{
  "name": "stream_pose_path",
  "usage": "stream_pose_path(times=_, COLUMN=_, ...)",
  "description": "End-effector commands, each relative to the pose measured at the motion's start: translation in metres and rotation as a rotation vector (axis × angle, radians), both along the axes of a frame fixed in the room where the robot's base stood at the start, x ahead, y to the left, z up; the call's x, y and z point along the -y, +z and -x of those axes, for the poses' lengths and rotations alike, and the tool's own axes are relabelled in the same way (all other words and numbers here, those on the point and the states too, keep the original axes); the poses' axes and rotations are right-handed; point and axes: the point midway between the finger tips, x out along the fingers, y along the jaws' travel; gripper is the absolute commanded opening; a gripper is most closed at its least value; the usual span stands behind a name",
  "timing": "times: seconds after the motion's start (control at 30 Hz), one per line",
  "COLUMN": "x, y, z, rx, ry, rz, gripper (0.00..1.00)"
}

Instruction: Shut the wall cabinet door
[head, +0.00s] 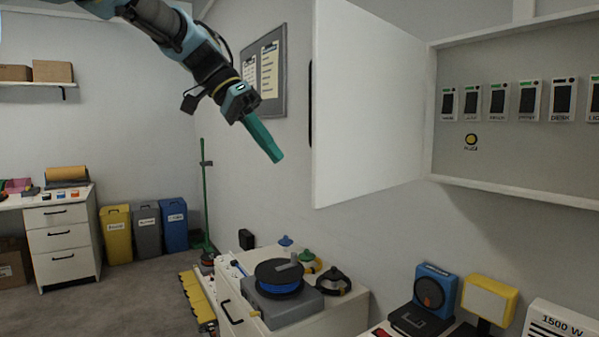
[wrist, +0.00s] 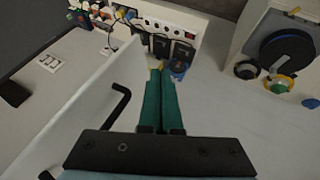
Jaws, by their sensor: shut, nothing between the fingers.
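The white wall cabinet door (head: 370,105) stands wide open, swung out from the left edge of the wall cabinet (head: 515,190). In the head view its inner face shows and its dark handle (head: 311,105) peeks out at the free edge. My gripper (head: 277,157) is shut and empty, pointing down and to the right, left of the door's free edge. In the wrist view my green fingers (wrist: 158,70) are together, with the door (wrist: 75,115) on the left and its black bar handle (wrist: 121,100) close beside them. They appear apart from the door.
Labelled devices (head: 529,97) hang inside the cabinet. Below are a white drawer unit (head: 345,315) with a cable reel (head: 279,276), and a yellow-framed lamp (head: 488,300). A notice board (head: 275,75) hangs on the wall behind my arm. The air before the cabinet looks free.

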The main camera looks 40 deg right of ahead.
Motion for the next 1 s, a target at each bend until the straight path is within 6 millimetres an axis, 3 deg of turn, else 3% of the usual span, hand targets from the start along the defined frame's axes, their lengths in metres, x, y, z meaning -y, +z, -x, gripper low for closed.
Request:
stream_pose_path(times=0.27, x=0.024, y=-0.044, z=0.026, rx=-0.002, ry=-0.002, rz=-0.004, gripper=0.00)
stream_pose_path(times=0.53, x=0.028, y=-0.044, z=0.058, rx=0.001, ry=0.001, rz=-0.001, gripper=0.00)
stream_pose_path(times=1.0, x=0.028, y=-0.046, z=0.064, rx=0.002, ry=0.003, rz=-0.001, gripper=0.00)
